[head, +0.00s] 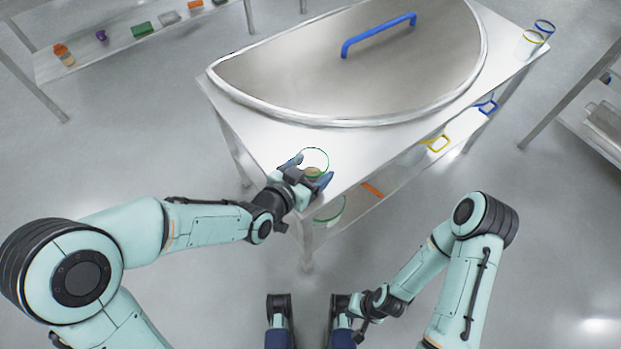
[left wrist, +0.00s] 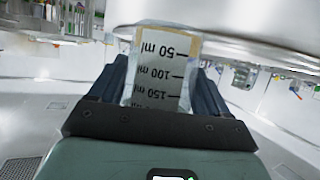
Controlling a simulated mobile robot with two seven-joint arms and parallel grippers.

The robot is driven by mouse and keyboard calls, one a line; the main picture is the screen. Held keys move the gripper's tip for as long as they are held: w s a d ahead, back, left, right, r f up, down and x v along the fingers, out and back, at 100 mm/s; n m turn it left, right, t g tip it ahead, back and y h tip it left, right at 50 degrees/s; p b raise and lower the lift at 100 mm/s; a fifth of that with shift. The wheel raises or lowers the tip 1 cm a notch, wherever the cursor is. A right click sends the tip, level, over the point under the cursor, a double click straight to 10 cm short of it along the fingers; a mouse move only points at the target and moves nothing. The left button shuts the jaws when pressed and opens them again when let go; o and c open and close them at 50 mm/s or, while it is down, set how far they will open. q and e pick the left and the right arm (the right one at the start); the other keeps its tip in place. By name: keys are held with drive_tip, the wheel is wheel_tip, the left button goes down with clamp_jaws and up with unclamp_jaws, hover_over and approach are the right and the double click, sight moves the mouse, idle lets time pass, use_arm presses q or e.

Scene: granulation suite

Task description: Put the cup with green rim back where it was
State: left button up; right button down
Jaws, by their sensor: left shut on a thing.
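The clear cup with green rim (head: 314,156) is over the near corner of the white table (head: 350,158), rim up, with something tan low in it. My left gripper (head: 311,174) is shut on it, one finger on each side. I cannot tell whether the cup's base touches the table. In the left wrist view the cup (left wrist: 158,75) stands between the fingers, its 50, 100 and 150 ml marks upside down in the picture. My right gripper (head: 311,338) is at the bottom edge, its blue fingers apart with nothing between them.
A large metal half-round lid (head: 330,65) with a blue handle (head: 378,35) covers much of the table. A yellow-rimmed cup (head: 528,44) and a blue-rimmed cup (head: 544,27) stand at the far right corner. A clear green-edged container (head: 330,210) and an orange item (head: 372,189) are below the tabletop.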

sight(311, 172)
use_arm(q)
drive_tip(key=shift+f+b, duration=0.35)
drive_tip(key=shift+f, duration=1.65)
